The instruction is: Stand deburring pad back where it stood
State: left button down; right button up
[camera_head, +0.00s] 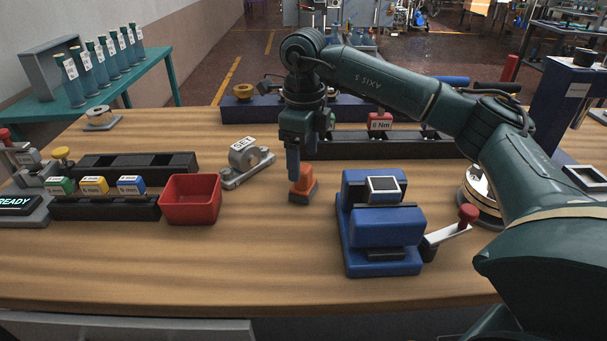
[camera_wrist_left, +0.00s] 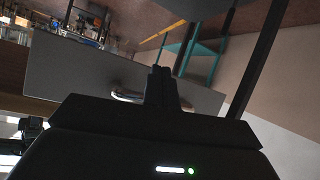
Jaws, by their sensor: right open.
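A small orange block with a dark grey base, which looks like the deburring pad (camera_head: 304,187), sits on the wooden table just left of the blue fixture. My right gripper (camera_head: 294,172) points down directly over it, open, with its fingertips at the top of the orange part. One finger hides the other, so I cannot tell whether they touch the pad. My left gripper (camera_wrist_left: 166,82) shows only in the left wrist view; its fingers are together with nothing seen between them.
A blue fixture (camera_head: 382,228) with a red-knobbed lever stands to the right of the pad. A red bin (camera_head: 190,200) and a grey clamp-like part (camera_head: 245,160) stand to the left. Dark racks (camera_head: 136,165) line the left and back. The front of the table is clear.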

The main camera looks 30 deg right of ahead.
aim_at(304, 168)
notch_tip(304, 168, up, 6)
jog(key=shift+f, duration=0.25)
dwell(0.5)
